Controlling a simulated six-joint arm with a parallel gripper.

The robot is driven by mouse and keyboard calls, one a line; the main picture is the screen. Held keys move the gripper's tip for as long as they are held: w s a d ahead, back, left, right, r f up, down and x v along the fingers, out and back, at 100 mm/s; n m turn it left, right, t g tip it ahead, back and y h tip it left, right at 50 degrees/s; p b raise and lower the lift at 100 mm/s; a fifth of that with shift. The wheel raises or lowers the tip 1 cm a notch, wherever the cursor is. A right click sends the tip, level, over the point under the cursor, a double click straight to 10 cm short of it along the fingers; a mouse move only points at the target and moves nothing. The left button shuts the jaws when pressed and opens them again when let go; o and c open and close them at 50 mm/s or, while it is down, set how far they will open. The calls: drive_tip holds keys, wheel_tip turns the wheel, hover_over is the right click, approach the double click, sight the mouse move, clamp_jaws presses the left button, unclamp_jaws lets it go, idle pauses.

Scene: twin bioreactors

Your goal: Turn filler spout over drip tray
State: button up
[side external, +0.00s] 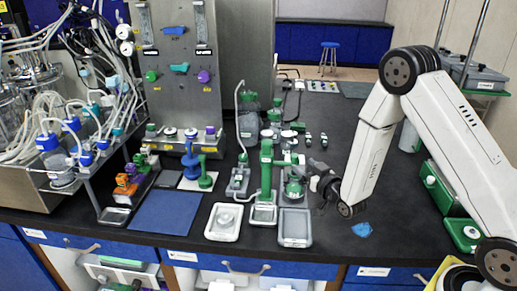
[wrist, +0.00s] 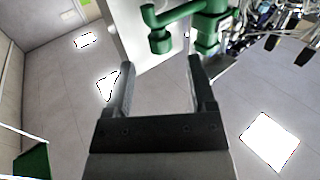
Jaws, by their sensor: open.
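The green filler stand (side external: 266,172) rises upright from a pale base near the front of the black bench, with a green arm reaching right near its top. In the wrist view, a green spout (wrist: 160,40) with a rounded end joins a thicker green post (wrist: 208,30). My gripper (side external: 308,172) is just right of the stand. In the wrist view my gripper (wrist: 160,72) is open, its two dark fingers apart with nothing between them. The spout end appears beyond the fingertips, with no contact visible. A shallow grey tray (side external: 295,240) lies right of the stand; I cannot tell whether it is the drip tray.
A white-rimmed tray (side external: 222,232) lies left of the stand, and a blue mat (side external: 165,212) lies farther left. A green-lidded vessel (side external: 294,188) stands close to my gripper. Tubing and bottles (side external: 65,130) crowd the left. A small blue piece (side external: 362,230) lies on the bench at right.

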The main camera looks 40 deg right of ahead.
drive_tip(key=shift+w+d, duration=0.2)
drive_tip(key=shift+w, duration=1.1)
drive_tip(key=shift+w+d, duration=0.15)
drive_tip(key=shift+w, duration=1.1)
drive_tip(key=shift+w+d, duration=0.2)
drive_tip(key=shift+w, duration=1.1)
clamp_jaws()
